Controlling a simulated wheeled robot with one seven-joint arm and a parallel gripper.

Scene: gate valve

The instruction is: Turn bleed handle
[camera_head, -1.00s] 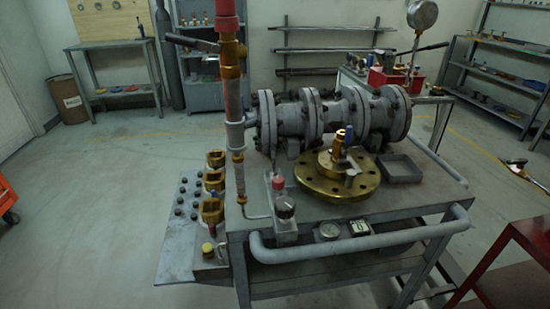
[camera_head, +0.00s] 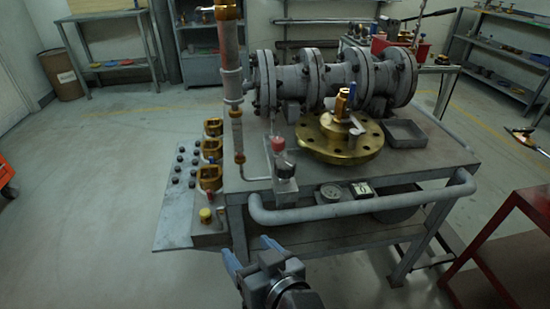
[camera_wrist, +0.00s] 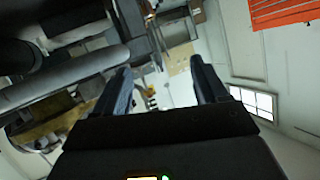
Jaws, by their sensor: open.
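The bench holds a brass flange (camera_head: 318,148) with an upright brass fitting (camera_head: 341,106), a blue-tipped part (camera_head: 351,95) and a short grey lever (camera_head: 357,127). A small valve block (camera_head: 285,172) with a red cap and dark knob stands at the bench's front left corner. I cannot tell for sure which part is the bleed handle. My gripper (camera_head: 250,254) is low in front of the bench, left of its middle, apart from these parts. In the wrist view my gripper (camera_wrist: 160,68) is open with nothing between its fingers; the flange shows blurred at lower left.
A grey rail (camera_head: 360,206) runs along the bench front, near my gripper. A red-and-brass pipe (camera_head: 232,75) rises at the left corner, beside several brass valves (camera_head: 210,177). A grey flanged valve body (camera_head: 330,80) lies behind. A red table (camera_head: 510,240) stands right.

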